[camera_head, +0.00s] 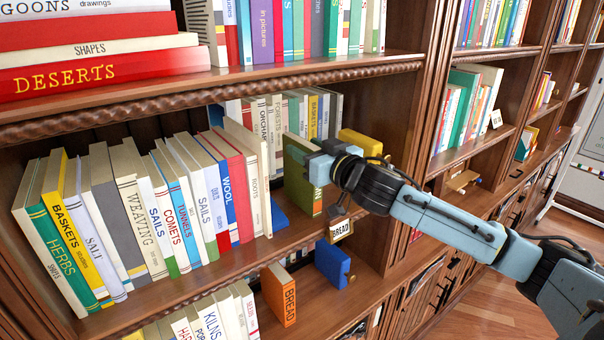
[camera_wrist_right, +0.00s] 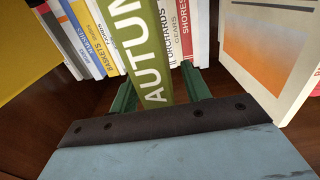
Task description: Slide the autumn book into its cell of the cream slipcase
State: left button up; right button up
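The autumn book (camera_head: 301,180) is green and stands upright on the middle shelf. In the right wrist view its spine (camera_wrist_right: 146,48), with white lettering, lies between the two green fingers. My right gripper (camera_head: 318,160) is at the book's right side in the head view. In the wrist view its fingers (camera_wrist_right: 158,82) are spread around the spine, with a gap visible on the right side. My left gripper is not in view. I cannot make out the cream slipcase for certain.
A row of books ends at a white book, Roots (camera_head: 253,178), left of the green book. A yellow book (camera_head: 361,143) stands behind the gripper. A blue thing (camera_head: 290,216) lies beside the green book. Orange (camera_head: 279,294) and blue (camera_head: 333,263) books stand on the shelf below.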

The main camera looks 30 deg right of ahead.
grip_shut()
jog(key=shift+r, duration=0.1)
dwell(0.3)
